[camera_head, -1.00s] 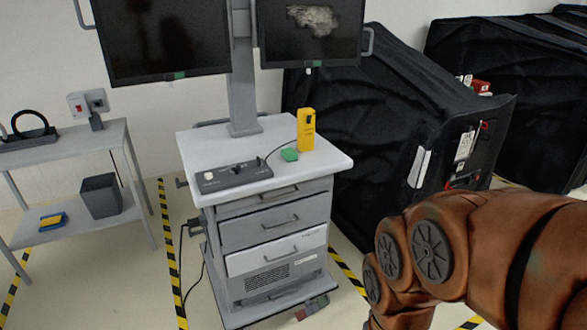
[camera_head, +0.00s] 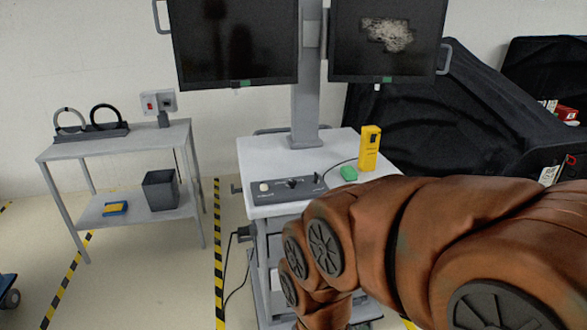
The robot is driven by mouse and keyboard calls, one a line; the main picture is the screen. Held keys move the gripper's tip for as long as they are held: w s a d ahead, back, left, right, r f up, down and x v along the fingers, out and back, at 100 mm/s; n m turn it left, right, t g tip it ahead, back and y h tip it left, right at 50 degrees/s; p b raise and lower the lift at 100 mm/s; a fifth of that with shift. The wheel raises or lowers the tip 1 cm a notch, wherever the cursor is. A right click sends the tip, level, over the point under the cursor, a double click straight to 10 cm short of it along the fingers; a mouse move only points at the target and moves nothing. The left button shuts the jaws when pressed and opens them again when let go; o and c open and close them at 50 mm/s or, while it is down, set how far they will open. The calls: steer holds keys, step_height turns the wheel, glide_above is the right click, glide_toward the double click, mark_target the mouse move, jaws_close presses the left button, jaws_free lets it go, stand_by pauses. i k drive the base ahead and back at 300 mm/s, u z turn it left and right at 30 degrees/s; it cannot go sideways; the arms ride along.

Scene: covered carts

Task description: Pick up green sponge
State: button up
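A small green block, likely the green sponge (camera_head: 348,173), lies on the white top of the grey cart (camera_head: 262,158). It sits just left of a yellow upright device (camera_head: 369,148) and right of a dark control box. My brown-orange arm reaches in from the right and passes in front of the cart's drawers, just below the green block in the picture. My gripper is not visible; the arm runs out of the frame at the bottom.
A dark control box (camera_head: 287,188) sits at the cart top's front. Two monitors (camera_head: 234,45) stand above it. A grey side table (camera_head: 118,143) with a dark bin (camera_head: 161,190) stands left. Black-covered carts (camera_head: 420,125) stand right. Floor between table and cart is clear.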

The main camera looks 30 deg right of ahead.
mark_target(350, 174)
steer(key=u, duration=0.1)
steer(key=i, duration=1.15)
steer(key=z, duration=0.55)
